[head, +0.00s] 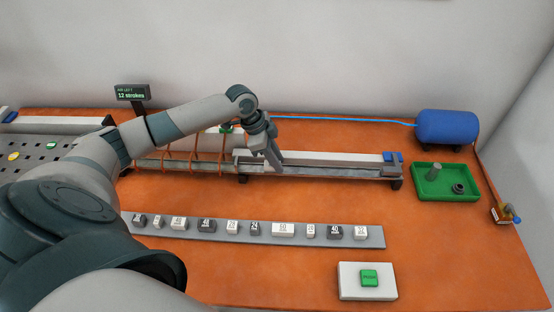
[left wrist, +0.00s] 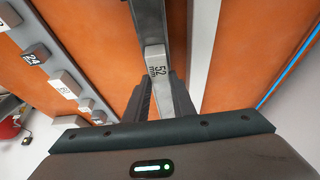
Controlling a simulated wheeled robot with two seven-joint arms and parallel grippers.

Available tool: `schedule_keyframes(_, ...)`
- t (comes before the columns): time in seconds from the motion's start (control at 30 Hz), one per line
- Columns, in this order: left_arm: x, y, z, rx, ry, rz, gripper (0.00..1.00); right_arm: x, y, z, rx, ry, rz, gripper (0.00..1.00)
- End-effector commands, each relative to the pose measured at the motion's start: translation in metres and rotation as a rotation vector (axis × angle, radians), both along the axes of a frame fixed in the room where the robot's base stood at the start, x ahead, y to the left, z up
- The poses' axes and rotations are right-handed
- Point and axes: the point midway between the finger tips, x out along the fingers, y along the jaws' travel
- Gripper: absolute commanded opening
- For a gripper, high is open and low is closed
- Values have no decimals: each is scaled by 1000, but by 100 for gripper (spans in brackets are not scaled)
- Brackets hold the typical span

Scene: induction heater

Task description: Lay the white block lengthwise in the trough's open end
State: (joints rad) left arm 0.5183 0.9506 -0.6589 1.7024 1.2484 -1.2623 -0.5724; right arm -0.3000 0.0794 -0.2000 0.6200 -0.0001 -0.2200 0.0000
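The white block (left wrist: 157,70), marked 52 mm, is between the two fingers of my left gripper (left wrist: 160,88) in the left wrist view. The fingers close on its two sides. Its long side runs along the grey trough (left wrist: 150,18), which extends away just beyond it. I cannot tell whether the block touches the trough floor. In the head view my left gripper (head: 273,160) points down at the trough (head: 335,172), near its left part beside the coils, and the block is hidden there. My right gripper is not in view.
A grey rack (head: 270,237) with several labelled blocks lies in front of the trough. A white box with a green button (head: 369,278) is nearer. A green tray (head: 446,182) and blue tank (head: 447,127) are at right. Orange coils (head: 193,155) stand left of the gripper.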

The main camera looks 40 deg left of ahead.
Motion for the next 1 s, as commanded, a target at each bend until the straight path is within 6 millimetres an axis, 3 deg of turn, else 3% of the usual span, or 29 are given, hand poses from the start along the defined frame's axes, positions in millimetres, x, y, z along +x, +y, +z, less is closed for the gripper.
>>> schedule_keyframes(0.03, 0, 0, 0, 0, 0, 0, 36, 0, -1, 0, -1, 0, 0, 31)
schedule_keyframes(0.07, 0, 0, 0, 0, 0, 0, 43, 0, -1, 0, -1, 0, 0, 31)
schedule_keyframes(0.57, -1, 2, 6, 0, -1, 0, 43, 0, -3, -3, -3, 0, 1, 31)
schedule_keyframes(0.77, -5, 10, 26, 2, -3, -1, 43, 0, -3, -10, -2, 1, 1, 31)
schedule_keyframes(1.0, -14, 26, 68, 2, -5, 1, 43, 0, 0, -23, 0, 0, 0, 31)
